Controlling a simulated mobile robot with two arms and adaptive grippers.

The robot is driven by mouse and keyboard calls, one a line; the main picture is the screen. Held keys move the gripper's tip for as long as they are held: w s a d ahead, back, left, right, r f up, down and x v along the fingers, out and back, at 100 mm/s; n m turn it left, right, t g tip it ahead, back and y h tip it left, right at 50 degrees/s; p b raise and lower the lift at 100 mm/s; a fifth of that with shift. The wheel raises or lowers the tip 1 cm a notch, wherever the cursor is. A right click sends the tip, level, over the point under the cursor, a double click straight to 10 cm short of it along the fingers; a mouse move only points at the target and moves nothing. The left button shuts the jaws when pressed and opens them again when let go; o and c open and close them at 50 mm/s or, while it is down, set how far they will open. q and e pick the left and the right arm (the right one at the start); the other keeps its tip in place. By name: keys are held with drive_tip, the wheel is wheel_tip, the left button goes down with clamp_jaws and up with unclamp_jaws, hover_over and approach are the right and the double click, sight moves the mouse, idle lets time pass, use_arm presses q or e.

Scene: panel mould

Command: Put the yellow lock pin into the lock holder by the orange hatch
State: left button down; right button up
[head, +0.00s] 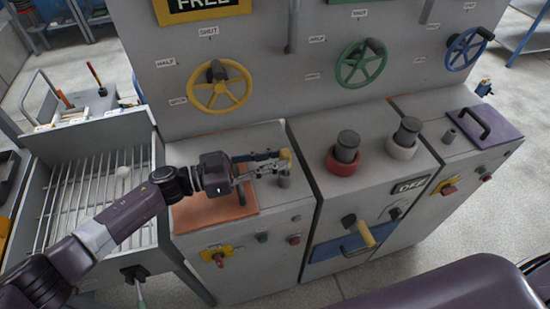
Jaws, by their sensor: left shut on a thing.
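My left gripper (273,167) reaches in from the left over the orange hatch (212,211) and is shut on the yellow lock pin (286,155). The pin shows as a small yellow piece at the fingertips. The lock holder (284,181), a short grey cylinder, stands on the panel top just right of the hatch. The pin is right above the holder in the picture; whether they touch I cannot tell. The pin's lower part is hard to make out. The hatch is partly hidden by my arm. My right gripper is not in view.
A yellow handwheel (219,99) and a green handwheel (361,76) are on the upright panel behind. To the right stand a red-collared post (346,149) and a white-collared post (405,139). A purple hatch (484,128) lies farther right. A wire rack (92,196) is at left.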

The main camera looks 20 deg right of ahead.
use_arm(q)
drive_tip(key=shift+f+b, duration=0.3)
drive_tip(key=shift+f, duration=0.15)
drive_tip(key=c, duration=1.7)
unclamp_jaws()
drive_tip(key=a, duration=1.2)
drive_tip(key=shift+s+f, duration=0.15)
drive_tip(key=shift+s, duration=0.1)
drive_tip(key=shift+f, duration=0.1)
